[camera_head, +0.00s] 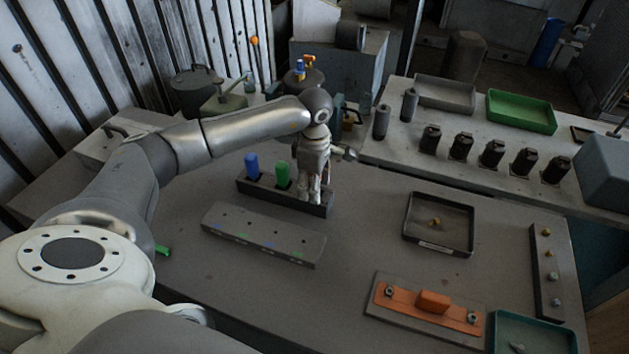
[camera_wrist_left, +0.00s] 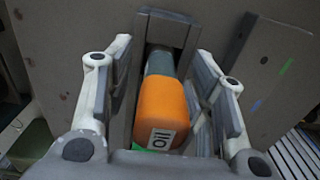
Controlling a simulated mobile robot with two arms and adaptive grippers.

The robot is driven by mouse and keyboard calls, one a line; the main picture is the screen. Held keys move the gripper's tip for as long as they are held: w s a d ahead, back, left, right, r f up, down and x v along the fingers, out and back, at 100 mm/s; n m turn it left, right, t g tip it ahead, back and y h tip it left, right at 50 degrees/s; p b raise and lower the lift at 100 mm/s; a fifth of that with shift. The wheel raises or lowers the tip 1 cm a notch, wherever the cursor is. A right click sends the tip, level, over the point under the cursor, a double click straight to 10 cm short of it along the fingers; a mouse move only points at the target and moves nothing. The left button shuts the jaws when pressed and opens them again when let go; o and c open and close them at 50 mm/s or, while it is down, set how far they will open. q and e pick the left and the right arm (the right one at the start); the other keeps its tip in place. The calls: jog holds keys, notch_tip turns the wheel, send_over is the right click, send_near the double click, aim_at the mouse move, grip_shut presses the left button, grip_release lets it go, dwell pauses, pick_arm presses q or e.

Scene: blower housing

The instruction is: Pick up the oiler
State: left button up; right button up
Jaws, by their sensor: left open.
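The oiler (camera_wrist_left: 160,110) is an orange bottle with a grey-green upper end and a white "OIL" label, seen in the left wrist view. It sits in a dark rack (camera_head: 262,194), at the rack's right end; in the head view my gripper hides it. My left gripper (camera_head: 313,192) points down over that end of the rack. In the left wrist view my left gripper (camera_wrist_left: 166,60) is open, with one finger on each side of the oiler and visible gaps. Contact with the bottle cannot be made out. My right gripper is not in view.
A blue bottle (camera_head: 252,165) and a green bottle (camera_head: 283,173) stand in the same rack, left of my gripper. A grey block with holes (camera_head: 262,237) lies in front. A dark tray (camera_head: 439,246) and an orange plate fixture (camera_head: 425,303) are to the right. The table between is clear.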

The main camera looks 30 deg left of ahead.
pick_arm(q)
grip_shut()
jog(key=shift+r, duration=0.2)
dwell(0.3)
jog(key=shift+r+b, duration=0.5)
jog(key=shift+b, duration=0.15)
jog(key=s+d+r+b, duration=0.5)
jog(key=s+d+r, duration=0.4)
jog(key=s+r, duration=0.2)
jog(key=shift+r, duration=0.4)
jog(key=shift+a, duration=0.1)
